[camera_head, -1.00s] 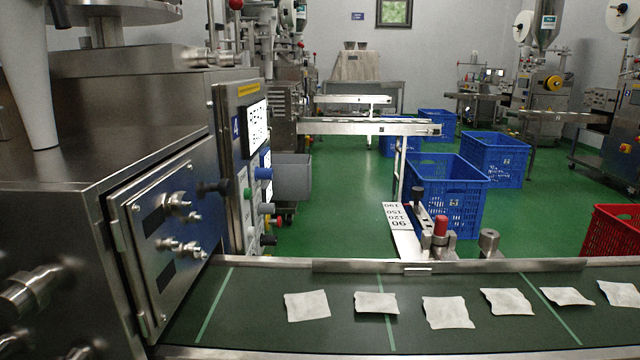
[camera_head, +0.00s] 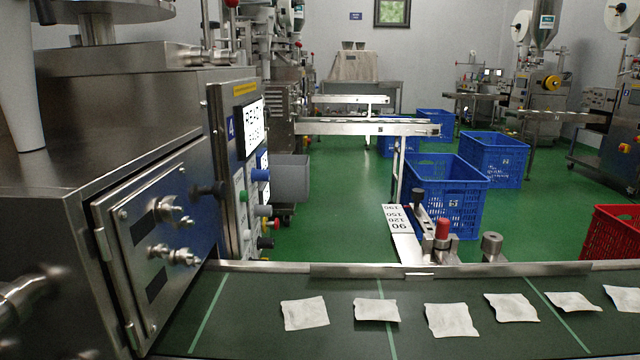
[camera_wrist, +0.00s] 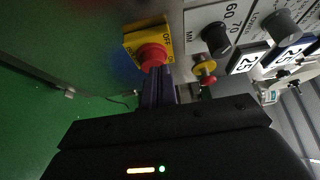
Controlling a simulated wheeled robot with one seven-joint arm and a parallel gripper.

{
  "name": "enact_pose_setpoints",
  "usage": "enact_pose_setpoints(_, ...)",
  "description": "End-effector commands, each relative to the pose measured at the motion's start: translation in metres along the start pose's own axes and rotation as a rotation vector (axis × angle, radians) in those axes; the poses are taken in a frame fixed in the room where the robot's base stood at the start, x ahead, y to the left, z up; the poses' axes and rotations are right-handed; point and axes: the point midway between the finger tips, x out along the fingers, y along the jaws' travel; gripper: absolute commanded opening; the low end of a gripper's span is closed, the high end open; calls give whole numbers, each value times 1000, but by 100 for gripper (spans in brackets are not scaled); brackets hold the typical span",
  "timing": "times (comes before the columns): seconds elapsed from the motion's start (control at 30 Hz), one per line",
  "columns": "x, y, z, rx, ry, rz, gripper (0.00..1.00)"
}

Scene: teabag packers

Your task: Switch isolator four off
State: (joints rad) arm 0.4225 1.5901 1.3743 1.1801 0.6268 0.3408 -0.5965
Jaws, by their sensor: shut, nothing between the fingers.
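A yellow isolator plate (camera_wrist: 132,40) with a round red knob (camera_wrist: 152,55) is at the top middle of the wrist view. The word OFF shows on the plate right of the knob. The knob's setting is hard to read. My gripper (camera_wrist: 156,78) is shut and empty, with its dark fingertips at the knob's lower edge in the picture. I cannot tell whether they touch it. In the head view, a blue label with a 4 (camera_head: 231,128) is on the near machine's panel. My gripper and the isolator cannot be made out there.
Beside the isolator, the wrist view shows a black dial (camera_wrist: 216,38), a small red button with a yellow collar (camera_wrist: 206,70) and a grey dial (camera_wrist: 280,25). In the head view, a green conveyor (camera_head: 250,325) carries several teabags. Blue crates (camera_head: 445,200) stand on open green floor.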

Motion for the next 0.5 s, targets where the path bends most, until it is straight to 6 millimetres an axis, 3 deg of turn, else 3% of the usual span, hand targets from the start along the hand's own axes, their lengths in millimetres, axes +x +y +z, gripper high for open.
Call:
enact_pose_setpoints(0.3, 30, 1, 17, 0, -2, 0, 0)
enact_pose_setpoints(0.5, 31, 0, 15, 0, 6, 0, 0)
